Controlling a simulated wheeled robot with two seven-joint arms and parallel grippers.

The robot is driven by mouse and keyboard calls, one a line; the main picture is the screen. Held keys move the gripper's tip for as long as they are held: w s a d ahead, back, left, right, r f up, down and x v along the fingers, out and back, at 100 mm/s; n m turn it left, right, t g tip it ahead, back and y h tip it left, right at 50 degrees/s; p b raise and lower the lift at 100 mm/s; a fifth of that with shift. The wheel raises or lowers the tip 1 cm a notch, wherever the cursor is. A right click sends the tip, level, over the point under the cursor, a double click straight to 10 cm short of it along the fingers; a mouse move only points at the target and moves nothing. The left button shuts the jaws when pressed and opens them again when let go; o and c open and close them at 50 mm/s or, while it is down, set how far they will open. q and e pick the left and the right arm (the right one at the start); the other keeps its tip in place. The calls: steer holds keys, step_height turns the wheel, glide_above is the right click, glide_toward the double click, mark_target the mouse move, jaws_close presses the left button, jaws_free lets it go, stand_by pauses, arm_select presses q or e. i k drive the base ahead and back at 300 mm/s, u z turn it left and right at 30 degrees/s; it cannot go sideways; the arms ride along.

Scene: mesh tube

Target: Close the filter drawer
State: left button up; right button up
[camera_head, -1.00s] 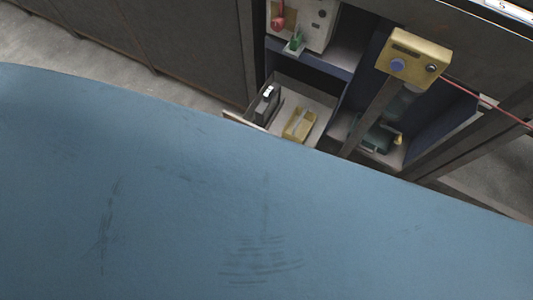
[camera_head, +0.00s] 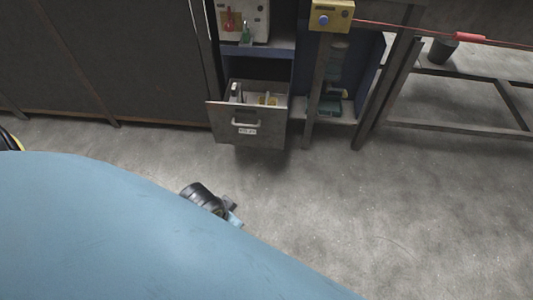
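The filter drawer (camera_head: 247,123) is pulled out of the lower part of the cabinet, near the top middle of the head view. Its grey front carries a light handle (camera_head: 245,124) and a small white label. My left gripper is not visible.
A shelf above the drawer holds a pale panel box (camera_head: 241,20) with red and green parts. A yellow control box (camera_head: 331,16) with a blue button hangs at the right. Dark cabinets (camera_head: 95,60) stand left, a metal frame right. The floor (camera_head: 330,200) before the drawer is clear.

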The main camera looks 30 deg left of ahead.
mark_target(249, 123)
steer(key=u, duration=0.9)
steer(key=i, duration=0.8)
steer(key=u, duration=0.4)
steer(key=k, duration=0.5)
steer(key=u, duration=0.7)
steer(key=i, duration=0.65)
steer(key=z, duration=1.15)
